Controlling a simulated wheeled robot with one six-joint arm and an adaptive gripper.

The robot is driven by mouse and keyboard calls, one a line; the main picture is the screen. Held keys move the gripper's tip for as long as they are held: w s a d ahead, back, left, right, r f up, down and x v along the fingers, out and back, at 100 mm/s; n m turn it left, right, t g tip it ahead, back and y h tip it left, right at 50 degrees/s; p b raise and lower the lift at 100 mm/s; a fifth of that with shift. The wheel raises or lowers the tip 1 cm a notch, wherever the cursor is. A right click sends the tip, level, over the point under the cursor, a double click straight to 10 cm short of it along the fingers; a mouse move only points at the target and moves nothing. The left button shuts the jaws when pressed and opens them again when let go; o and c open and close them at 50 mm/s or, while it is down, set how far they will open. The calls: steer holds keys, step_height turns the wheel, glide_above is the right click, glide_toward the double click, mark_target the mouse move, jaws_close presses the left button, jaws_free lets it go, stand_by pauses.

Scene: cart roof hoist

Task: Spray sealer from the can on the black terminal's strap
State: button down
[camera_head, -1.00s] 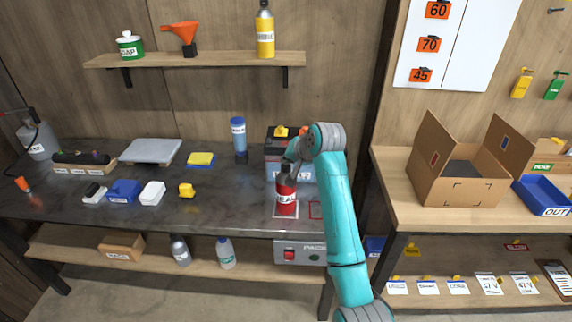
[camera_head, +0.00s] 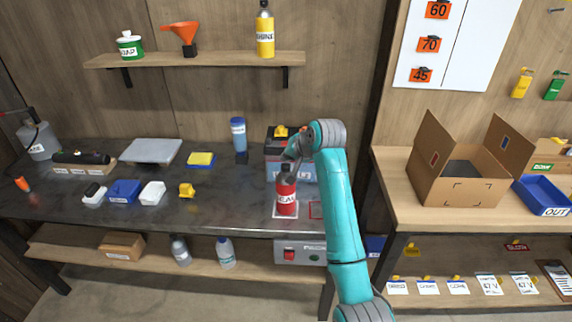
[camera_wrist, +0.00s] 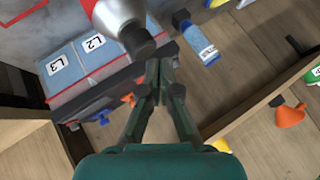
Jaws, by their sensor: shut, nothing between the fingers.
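The red sealer can (camera_head: 287,198) stands upright on a marked square near the front right of the dark bench. Its grey-black top and red body also show in the wrist view (camera_wrist: 113,12). The battery (camera_head: 277,152) stands behind it, partly hidden by my arm. In the wrist view the battery (camera_wrist: 72,62) shows cells labelled L2 and L3. My gripper (camera_wrist: 160,72) is shut and empty, just above and behind the can's top. I cannot make out the black terminal or its strap clearly; an orange part (camera_wrist: 128,98) and a blue part (camera_wrist: 101,117) show at the battery's edge.
A blue bottle (camera_head: 238,134) stands left of the battery. A shelf (camera_head: 200,60) hangs above. An open cardboard box (camera_head: 455,185) stands on the right table. The bench's front middle is clear.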

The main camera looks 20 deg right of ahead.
mark_target(287, 166)
steer(key=shift+r, duration=3)
